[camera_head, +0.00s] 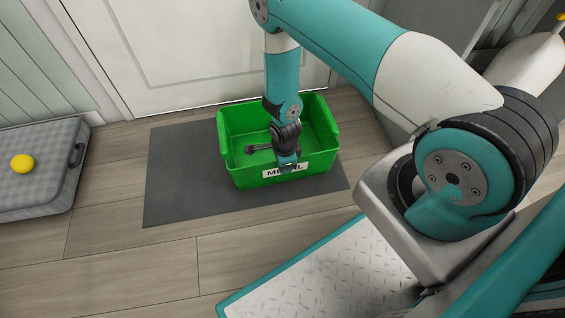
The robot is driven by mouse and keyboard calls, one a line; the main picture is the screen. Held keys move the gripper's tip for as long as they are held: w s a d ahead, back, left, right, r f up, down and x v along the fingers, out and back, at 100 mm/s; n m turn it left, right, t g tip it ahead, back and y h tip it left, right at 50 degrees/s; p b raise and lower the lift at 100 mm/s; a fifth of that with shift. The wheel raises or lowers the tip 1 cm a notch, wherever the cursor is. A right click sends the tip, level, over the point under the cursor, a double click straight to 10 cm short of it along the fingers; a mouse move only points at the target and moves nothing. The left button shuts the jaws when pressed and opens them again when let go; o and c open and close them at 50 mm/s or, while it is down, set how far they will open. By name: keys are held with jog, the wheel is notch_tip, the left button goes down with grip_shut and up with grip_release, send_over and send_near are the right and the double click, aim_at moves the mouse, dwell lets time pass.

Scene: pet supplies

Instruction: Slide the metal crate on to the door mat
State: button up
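The metal crate (240,172) is an open green bin with a white label on its front wall, partly covered by my gripper. It stands upright on the dark grey door mat (180,180), over the mat's right part, with bare mat to its left and in front. My gripper (288,164) points down at the crate's front wall, above the label. Whether its fingers are open or closed on the rim cannot be made out. A small dark grey object (258,148) shows inside the crate; its kind is unclear.
A white door (190,45) stands behind the mat. A grey checked pet bed (45,195) with a yellow ball (22,164) lies at the left. Wooden floor (130,265) is free in front of the mat and between mat and bed.

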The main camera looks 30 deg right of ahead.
notch_tip(320, 180, up, 17)
jog(key=p, duration=0.8)
jog(key=shift+s+a+r, duration=0.15)
jog(key=shift+s+r, duration=0.05)
jog(key=shift+s, duration=0.25)
